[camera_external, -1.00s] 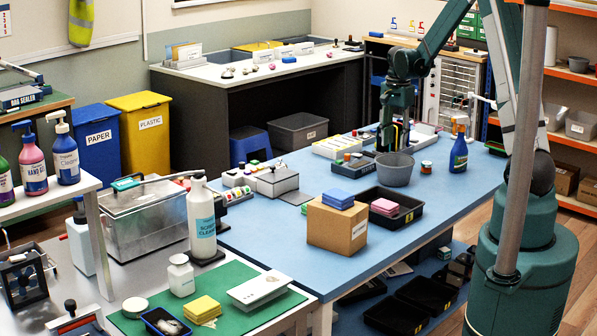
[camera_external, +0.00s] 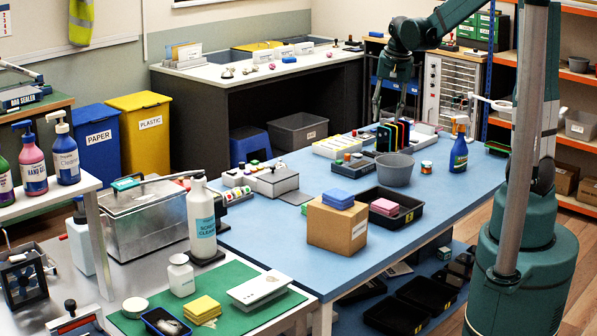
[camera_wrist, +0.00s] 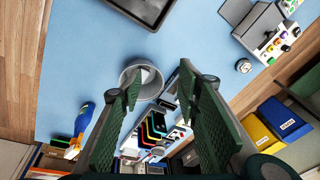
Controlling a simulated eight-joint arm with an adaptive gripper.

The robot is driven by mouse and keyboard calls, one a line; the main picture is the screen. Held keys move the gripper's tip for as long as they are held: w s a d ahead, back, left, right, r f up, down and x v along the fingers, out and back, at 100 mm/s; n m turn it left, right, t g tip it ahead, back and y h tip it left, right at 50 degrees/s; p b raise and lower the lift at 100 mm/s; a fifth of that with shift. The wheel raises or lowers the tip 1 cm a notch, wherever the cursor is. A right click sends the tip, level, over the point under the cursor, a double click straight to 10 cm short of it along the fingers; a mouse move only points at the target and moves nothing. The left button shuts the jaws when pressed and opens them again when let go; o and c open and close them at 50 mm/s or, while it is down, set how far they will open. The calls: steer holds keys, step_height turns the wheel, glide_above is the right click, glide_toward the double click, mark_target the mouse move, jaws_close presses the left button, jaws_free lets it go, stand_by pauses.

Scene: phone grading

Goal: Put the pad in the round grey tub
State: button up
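The round grey tub (camera_external: 395,170) stands upright on the blue table; it also shows between my fingers in the wrist view (camera_wrist: 150,80). Its inside is partly visible in the wrist view, and I cannot make out a pad in it. Pad-like stacks are blue (camera_external: 338,198) on a cardboard box, pink (camera_external: 384,207) in a black tray and yellow (camera_external: 203,308) on the green mat; I cannot tell which is the task's pad. My gripper (camera_external: 389,110) is open, raised behind the tub near the phone rack; its fingers (camera_wrist: 162,92) are apart with nothing seen between them.
A rack of colourful phones (camera_external: 394,134) stands just behind the tub. A blue spray bottle (camera_external: 459,150) and a small jar (camera_external: 426,167) are to its right. The cardboard box (camera_external: 337,228) and black tray (camera_external: 408,212) lie in front.

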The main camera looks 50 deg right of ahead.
steer(key=s+a+r+n+t, duration=0.2)
steer(key=s+a+n, duration=0.4)
steer(key=s+a, duration=0.3)
steer(key=s+a+r+n+t, duration=0.3)
steer(key=s+a+r+n, duration=0.2)
steer(key=s+a, duration=0.4)
steer(key=shift+s+a+n+y, duration=0.4)
steer(key=shift+s, duration=0.85)
steer(key=shift+f+b, duration=0.75)
